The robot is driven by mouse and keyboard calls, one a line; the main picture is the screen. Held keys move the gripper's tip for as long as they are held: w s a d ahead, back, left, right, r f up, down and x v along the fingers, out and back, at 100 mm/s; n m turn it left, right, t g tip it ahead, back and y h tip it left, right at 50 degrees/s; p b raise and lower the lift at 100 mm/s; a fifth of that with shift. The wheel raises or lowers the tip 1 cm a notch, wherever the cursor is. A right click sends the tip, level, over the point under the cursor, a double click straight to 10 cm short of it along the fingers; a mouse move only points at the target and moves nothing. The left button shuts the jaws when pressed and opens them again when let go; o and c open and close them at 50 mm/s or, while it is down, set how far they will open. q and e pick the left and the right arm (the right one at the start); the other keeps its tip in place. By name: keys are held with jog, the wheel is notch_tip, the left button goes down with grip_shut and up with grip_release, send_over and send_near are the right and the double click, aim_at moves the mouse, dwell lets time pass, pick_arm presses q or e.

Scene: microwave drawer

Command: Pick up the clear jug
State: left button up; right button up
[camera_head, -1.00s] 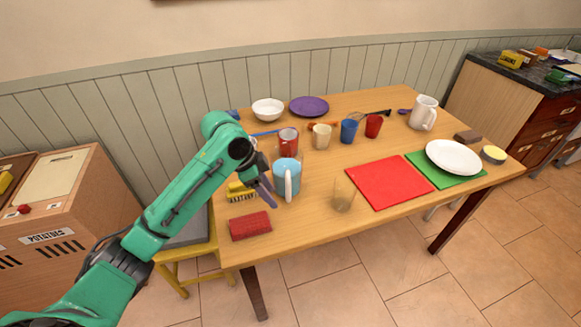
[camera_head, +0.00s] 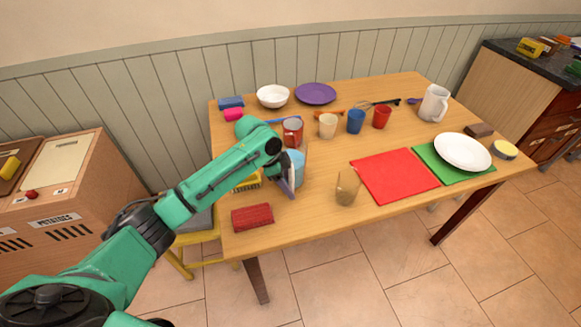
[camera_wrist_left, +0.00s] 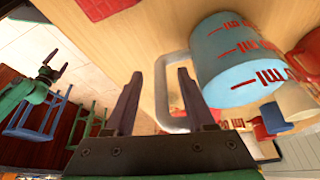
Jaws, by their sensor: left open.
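The clear jug (camera_head: 298,164) is a light blue, see-through measuring jug. It stands upright near the left part of the table, partly hidden behind my left gripper (camera_head: 288,187). In the left wrist view the jug (camera_wrist_left: 240,60) shows red "ml" marks and a grey-white handle (camera_wrist_left: 162,95). My left gripper (camera_wrist_left: 160,74) is open there, with the handle between its two fingers. Whether either finger touches it I cannot tell. My right gripper (camera_wrist_left: 57,63) shows small at the left of the wrist view, apart from the table, its fingers looking spread and empty.
A red block-like item (camera_head: 252,218) and a yellow sponge (camera_head: 246,183) lie close to the jug. A red cup (camera_head: 292,131) stands just behind it, and a clear glass (camera_head: 347,188) to its right. The red mat (camera_head: 395,176) is bare.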

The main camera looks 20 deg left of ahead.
pick_arm(q)
jog(key=shift+w+f, duration=0.1)
jog(key=c, duration=0.9)
grip_shut()
dwell(0.4)
jog(key=shift+w, duration=0.1)
